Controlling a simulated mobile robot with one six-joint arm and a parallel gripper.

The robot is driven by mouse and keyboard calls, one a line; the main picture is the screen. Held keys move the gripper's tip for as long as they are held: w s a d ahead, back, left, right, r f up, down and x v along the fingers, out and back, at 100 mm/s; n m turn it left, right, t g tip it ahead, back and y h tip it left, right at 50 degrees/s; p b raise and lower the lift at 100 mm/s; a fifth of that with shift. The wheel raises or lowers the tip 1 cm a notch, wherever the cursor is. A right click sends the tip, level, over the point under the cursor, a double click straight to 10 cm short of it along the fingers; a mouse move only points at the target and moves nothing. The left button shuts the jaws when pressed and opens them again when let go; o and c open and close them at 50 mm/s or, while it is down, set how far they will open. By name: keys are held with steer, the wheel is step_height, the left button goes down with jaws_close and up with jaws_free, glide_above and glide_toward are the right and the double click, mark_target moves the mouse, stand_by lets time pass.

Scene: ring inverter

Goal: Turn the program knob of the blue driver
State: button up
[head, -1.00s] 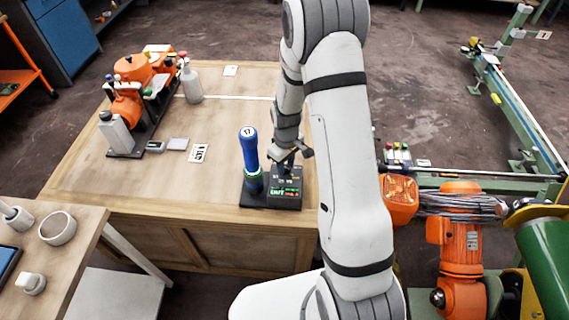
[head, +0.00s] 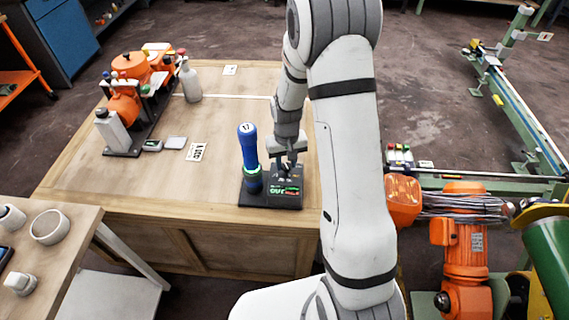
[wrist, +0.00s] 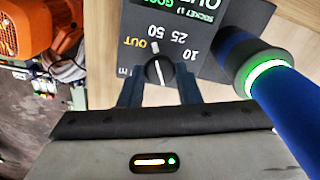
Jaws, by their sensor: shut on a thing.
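The blue driver (head: 247,150) stands upright in a dark base (head: 258,199) near the table's front edge, with a lit green ring and "17" on its top. Its ring and blue body also show at the right of the wrist view (wrist: 262,68). The round black program knob (wrist: 159,70) bears a white line and sits on the dark control box (head: 287,200). Labels OUT, 50, 25 and 10 surround it. My gripper (wrist: 159,88) is shut on the knob, one finger on each side. In the head view my gripper (head: 287,164) partly covers the box and hides the knob.
An orange machine (head: 135,85) and a white bottle (head: 190,80) stand at the table's back left. Small cards lie on the wooden table (head: 120,185). A side bench with cups (head: 48,227) is at the lower left.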

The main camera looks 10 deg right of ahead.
mark_target(286, 165)
steer(key=shift+m, duration=0.7)
steer(key=o, duration=1)
steer(key=shift+c, duration=0.2)
step_height(286, 165, up, 8)
steer(key=shift+f+b, duration=0.1)
steer(key=shift+b, duration=0.2)
